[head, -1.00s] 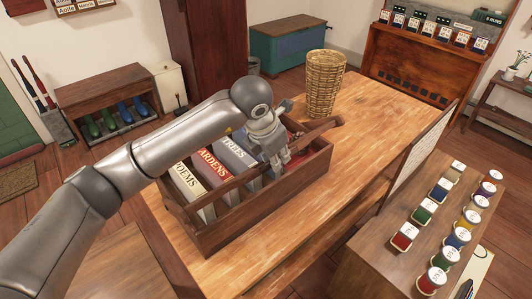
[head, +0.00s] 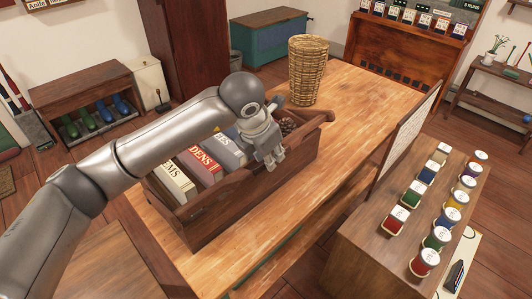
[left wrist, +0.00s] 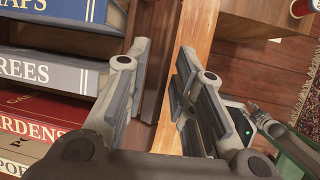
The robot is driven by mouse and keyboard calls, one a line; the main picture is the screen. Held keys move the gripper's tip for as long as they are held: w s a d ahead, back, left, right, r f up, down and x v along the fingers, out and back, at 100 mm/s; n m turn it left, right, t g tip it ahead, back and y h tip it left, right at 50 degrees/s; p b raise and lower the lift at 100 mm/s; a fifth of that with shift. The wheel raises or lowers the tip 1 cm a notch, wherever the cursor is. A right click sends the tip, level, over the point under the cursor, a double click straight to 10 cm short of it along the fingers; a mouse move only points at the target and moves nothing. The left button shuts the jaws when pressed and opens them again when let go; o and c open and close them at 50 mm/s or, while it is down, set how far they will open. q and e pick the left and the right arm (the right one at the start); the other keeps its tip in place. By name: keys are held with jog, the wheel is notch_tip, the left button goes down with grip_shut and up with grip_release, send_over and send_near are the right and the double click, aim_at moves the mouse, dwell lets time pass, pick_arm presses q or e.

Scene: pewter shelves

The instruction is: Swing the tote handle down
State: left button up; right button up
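The wooden tote (head: 262,187) stands on the workbench with books in it (head: 205,163). Its handle bar seems to lie low along the near long side; the arm and gripper hide part of it. My left gripper (head: 272,160) is over that near side, right of the books, pointing down. In the left wrist view its fingers (left wrist: 160,80) are apart, with a strip of dark wood (left wrist: 160,45) showing between them. I cannot tell whether this is the handle or the tote wall, and no firm grip shows.
A wicker basket (head: 307,70) stands behind the tote on the workbench (head: 345,110). The bench top right of the tote is clear.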

pick_arm(q)
jog(key=shift+o, duration=1.4)
jog(key=shift+s+d+r, duration=0.2)
jog(key=shift+s+d, duration=0.05)
jog(key=shift+d, duration=0.1)
jog(key=shift+w+a+f, duration=0.1)
jog(key=shift+w+a, duration=0.05)
jog(key=shift+a, duration=0.05)
jog(key=shift+a+r, duration=0.1)
jog(key=shift+r, duration=0.2)
jog(key=v, duration=1.1)
jog(key=shift+s+r, duration=0.25)
jog(key=shift+c, duration=0.3)
